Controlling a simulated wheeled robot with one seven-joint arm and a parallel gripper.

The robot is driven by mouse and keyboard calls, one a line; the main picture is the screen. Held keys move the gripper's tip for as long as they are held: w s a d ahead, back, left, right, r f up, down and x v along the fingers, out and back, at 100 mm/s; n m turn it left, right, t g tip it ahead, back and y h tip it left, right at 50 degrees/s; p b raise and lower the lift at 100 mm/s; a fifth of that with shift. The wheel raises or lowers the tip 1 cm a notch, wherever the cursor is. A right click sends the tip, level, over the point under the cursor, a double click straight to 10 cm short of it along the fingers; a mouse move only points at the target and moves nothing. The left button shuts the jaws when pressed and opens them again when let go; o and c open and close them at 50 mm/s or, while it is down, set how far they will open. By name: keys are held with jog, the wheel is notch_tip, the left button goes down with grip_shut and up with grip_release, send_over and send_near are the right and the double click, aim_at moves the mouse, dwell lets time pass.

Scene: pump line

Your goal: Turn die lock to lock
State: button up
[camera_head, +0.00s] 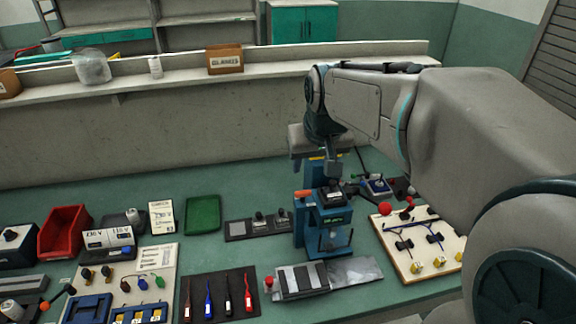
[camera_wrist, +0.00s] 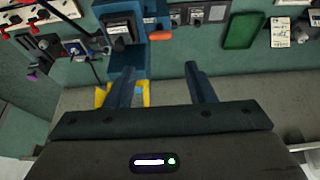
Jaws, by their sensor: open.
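A blue bench press (camera_head: 325,226) stands upright on the green bench, with a dark top block and a clear front window. It also shows at the top of the wrist view (camera_wrist: 146,68). A short orange handle (camera_head: 303,193) sticks out from its upper side; it also shows in the wrist view (camera_wrist: 161,35). I cannot tell for sure which part is the die lock. My gripper (camera_wrist: 160,68) is open, its two fingers apart with nothing between them. The orange handle lies beyond the fingertips, not touching them. In the head view my arm reaches behind and above the press and its fingers are unclear.
A white valve board (camera_head: 418,243) lies right of the press. A flat control strip (camera_head: 259,226) and a green tray (camera_head: 202,215) lie left. A dark mat with several screwdrivers (camera_head: 219,297) is in front. A concrete ledge (camera_head: 200,125) runs behind the bench.

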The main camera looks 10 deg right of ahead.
aim_at(303, 192)
jog(key=p+x, duration=0.1)
jog(key=x, duration=1.2)
jog(key=shift+f, duration=0.1)
jog(key=shift+s, duration=0.1)
jog(key=c, duration=0.7)
